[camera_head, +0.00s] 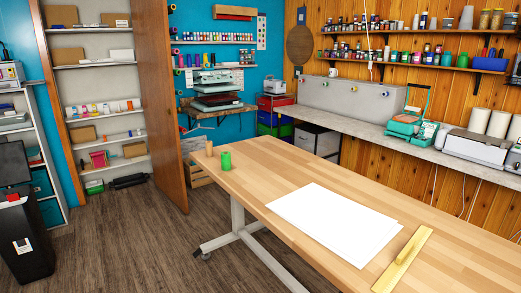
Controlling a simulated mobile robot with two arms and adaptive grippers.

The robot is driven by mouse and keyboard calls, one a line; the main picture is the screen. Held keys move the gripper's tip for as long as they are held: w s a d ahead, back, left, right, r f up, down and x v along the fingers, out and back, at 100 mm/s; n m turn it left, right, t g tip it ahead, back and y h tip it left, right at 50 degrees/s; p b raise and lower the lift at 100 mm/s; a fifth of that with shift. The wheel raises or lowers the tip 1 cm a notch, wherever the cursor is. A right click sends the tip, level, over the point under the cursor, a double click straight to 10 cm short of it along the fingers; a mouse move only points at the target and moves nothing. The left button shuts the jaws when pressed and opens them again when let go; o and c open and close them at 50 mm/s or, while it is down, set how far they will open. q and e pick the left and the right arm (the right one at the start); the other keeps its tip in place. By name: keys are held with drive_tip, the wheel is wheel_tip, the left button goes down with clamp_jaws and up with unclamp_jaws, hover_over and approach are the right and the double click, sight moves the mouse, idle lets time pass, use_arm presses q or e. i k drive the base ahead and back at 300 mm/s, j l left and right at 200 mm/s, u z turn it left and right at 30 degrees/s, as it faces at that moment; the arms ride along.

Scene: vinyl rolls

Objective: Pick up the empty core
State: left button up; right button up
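A small tan cylinder (209,148), which looks like a bare cardboard core, stands upright at the far left end of the wooden table (300,165). A short green roll (226,161) stands upright just in front of it and to its right, a small gap apart. Both are small in the picture, so I cannot see into their ends. Neither of my grippers shows in the head view.
White sheets (335,222) lie flat mid-table. An open brown door (162,95) stands left of the table; floor (140,235) is free in front.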

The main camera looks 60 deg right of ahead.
sight(209, 152)
drive_tip(key=z, duration=2.1)
drive_tip(key=i+j+z, duration=0.8)
drive_tip(key=j, duration=0.2)
drive_tip(key=k+l, duration=0.05)
drive_tip(key=k, duration=0.05)
